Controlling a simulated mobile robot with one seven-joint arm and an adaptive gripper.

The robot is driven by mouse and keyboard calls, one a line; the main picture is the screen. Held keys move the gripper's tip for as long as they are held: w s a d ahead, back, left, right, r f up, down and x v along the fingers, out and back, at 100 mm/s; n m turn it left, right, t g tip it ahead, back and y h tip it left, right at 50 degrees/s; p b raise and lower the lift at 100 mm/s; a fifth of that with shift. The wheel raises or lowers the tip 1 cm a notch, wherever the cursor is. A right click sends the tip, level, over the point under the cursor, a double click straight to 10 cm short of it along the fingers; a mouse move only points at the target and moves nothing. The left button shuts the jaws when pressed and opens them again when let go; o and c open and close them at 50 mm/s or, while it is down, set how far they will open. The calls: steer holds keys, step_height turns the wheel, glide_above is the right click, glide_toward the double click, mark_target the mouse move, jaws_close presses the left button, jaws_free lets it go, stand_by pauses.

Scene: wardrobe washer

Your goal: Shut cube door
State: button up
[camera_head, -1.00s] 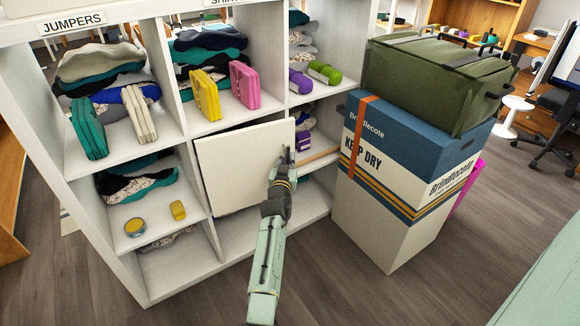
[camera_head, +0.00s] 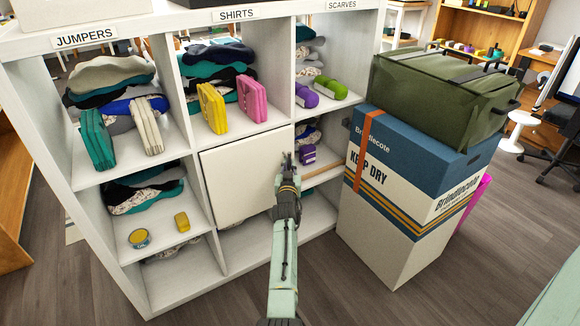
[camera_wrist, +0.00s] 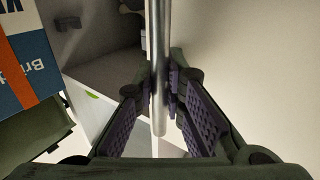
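The white cube door (camera_head: 240,175) covers the middle cube of the shelf unit, under the shirts column. In the head view it looks nearly flush with the front, with no clear gap at its top or left edge. My gripper (camera_head: 287,160) is at the door's right edge. In the wrist view its purple-padded fingers (camera_wrist: 164,88) close in on both sides of a metal bar handle (camera_wrist: 157,40), their tips against it. The pale door panel (camera_wrist: 255,70) fills the right of the wrist view. The gripper hides the handle in the head view.
The white shelf unit (camera_head: 140,275) holds folded clothes in its other cubes. A tall box (camera_head: 410,170) with a green bag (camera_head: 440,90) on top stands close to the right of my gripper. The floor in front of the unit is open.

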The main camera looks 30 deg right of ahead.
steer(key=shift+o, duration=1.1)
steer(key=shift+w+a+f, duration=0.1)
steer(key=shift+a+f, duration=0.05)
steer(key=shift+a, duration=0.1)
steer(key=v, duration=1.2)
steer(key=shift+d, duration=0.1)
